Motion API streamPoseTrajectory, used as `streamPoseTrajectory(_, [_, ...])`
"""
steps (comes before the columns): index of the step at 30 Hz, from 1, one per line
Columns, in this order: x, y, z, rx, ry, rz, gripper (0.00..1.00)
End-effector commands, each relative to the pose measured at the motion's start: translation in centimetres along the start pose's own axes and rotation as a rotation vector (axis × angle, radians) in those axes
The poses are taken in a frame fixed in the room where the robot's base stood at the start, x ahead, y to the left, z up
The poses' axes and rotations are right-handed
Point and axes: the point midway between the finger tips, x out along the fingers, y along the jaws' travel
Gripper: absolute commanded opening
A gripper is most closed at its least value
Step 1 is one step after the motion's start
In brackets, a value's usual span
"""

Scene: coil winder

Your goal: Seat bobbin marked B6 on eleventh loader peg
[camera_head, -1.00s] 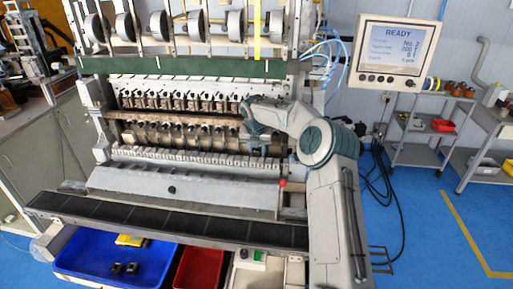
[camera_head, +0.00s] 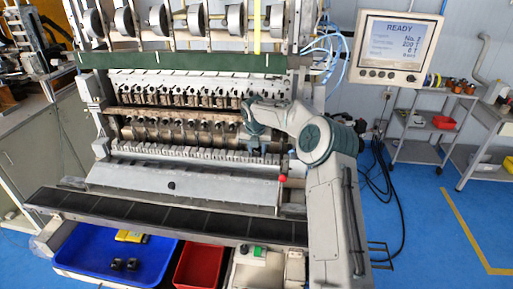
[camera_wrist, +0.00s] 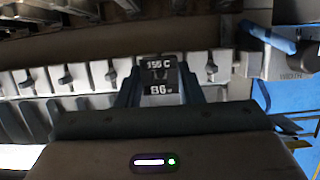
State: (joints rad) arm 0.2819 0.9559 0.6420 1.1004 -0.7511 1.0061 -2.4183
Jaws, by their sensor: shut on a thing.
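In the wrist view, a small black bobbin (camera_wrist: 160,74) with a white label reading "155 C" and "B6" sits between the two dark fingers of my gripper (camera_wrist: 161,88), which is shut on it. Behind it runs the pale loader bar (camera_wrist: 90,78), with metal pegs on its blocks to both sides of the bobbin. The bobbin hides the bar directly behind it. I cannot tell whether it touches a peg. In the head view, my gripper (camera_head: 259,147) is at the right part of the loader bar (camera_head: 190,152); the bobbin cannot be made out there.
A sloped metal cover (camera_head: 180,187) and a dark segmented ledge (camera_head: 160,216) lie in front of the loader. A red knob (camera_head: 282,178) stands near my arm. Blue (camera_head: 90,268) and red (camera_head: 196,268) bins are below. The screen (camera_head: 400,48) reads READY.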

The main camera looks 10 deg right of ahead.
Motion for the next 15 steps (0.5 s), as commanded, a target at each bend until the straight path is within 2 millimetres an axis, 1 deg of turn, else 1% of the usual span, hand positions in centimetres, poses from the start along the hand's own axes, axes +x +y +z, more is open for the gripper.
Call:
streamPoseTrajectory(9, [0.19, 0.02, -0.09, -0.001, 0.001, 0.0, 0.13])
streamPoseTrajectory(10, [0.19, 0.02, -0.09, -0.001, 0.001, 0.0, 0.42])
streamPoseTrajectory(12, [0.19, 0.02, -0.09, -0.001, 0.001, 0.0, 0.59])
streamPoseTrajectory(15, [0.18, 0.02, -0.09, -0.001, 0.001, 0.0, 0.59])
